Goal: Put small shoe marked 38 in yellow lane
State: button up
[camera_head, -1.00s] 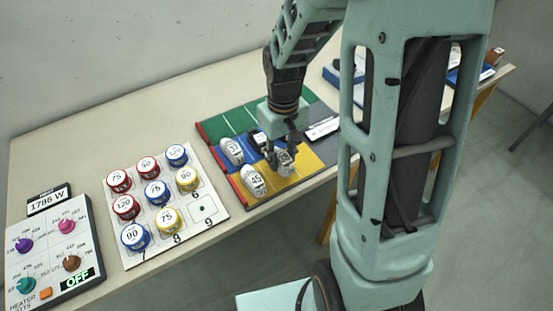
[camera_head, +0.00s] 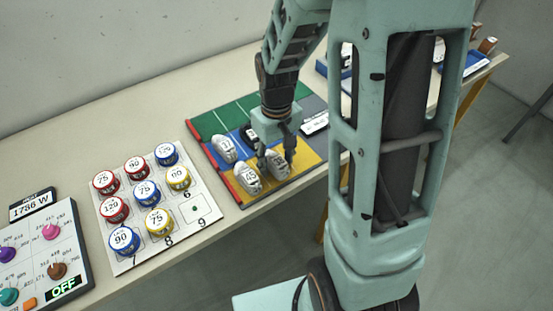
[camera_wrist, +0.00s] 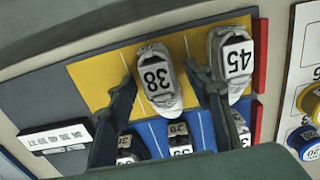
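The grey-white shoe marked 38 (camera_wrist: 155,78) lies on the yellow lane (camera_wrist: 92,86) of the coloured board, its label facing up in the wrist view. It also shows in the head view (camera_head: 278,167). My gripper (camera_wrist: 159,62) is open, with one finger on each side of this shoe; in the wrist view gaps show beside it. In the head view my gripper (camera_head: 277,162) is low over the yellow lane. A shoe marked 45 (camera_wrist: 233,62) lies beside it on yellow, close to one finger.
Several shoes sit in the blue lane, including one marked 39 (camera_wrist: 180,138). The green lane (camera_head: 209,122) lies behind. A white board with numbered cans (camera_head: 210,212) stands left of the lanes, a heater panel (camera_head: 75,240) further left. A white label plate (camera_wrist: 53,138) lies beside the lanes.

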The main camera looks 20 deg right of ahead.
aim_at(276, 158)
notch_tip(276, 158, up, 12)
jog(key=p, duration=0.1)
jog(key=shift+r, duration=0.2)
dwell(0.4)
dwell(0.4)
